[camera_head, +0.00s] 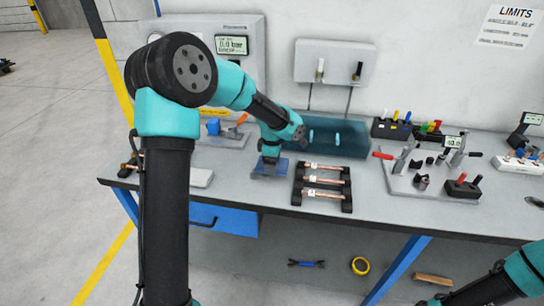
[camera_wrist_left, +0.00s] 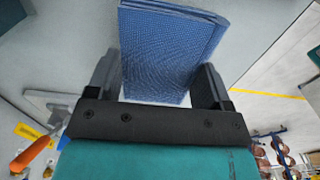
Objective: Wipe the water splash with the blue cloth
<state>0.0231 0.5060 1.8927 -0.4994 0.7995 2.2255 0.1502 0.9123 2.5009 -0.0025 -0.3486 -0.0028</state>
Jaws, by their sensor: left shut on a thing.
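The blue cloth (camera_head: 270,171) is at the left part of the grey bench top, under my left gripper (camera_head: 270,158). In the left wrist view the folded blue cloth (camera_wrist_left: 168,55) sits between the two black fingers of my left gripper (camera_wrist_left: 160,85), which are shut on it. I cannot tell whether the cloth touches the bench. I cannot make out the water splash in either view; the cloth and gripper may cover it. My right gripper is out of view; only part of my right arm shows at the bottom right.
A black rack with copper tubes (camera_head: 321,186) stands just right of the cloth. Behind it is a translucent teal tank (camera_head: 345,138). A fixture plate with clamps (camera_head: 425,180) is further right. An orange-handled tool (camera_wrist_left: 35,153) shows in the wrist view.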

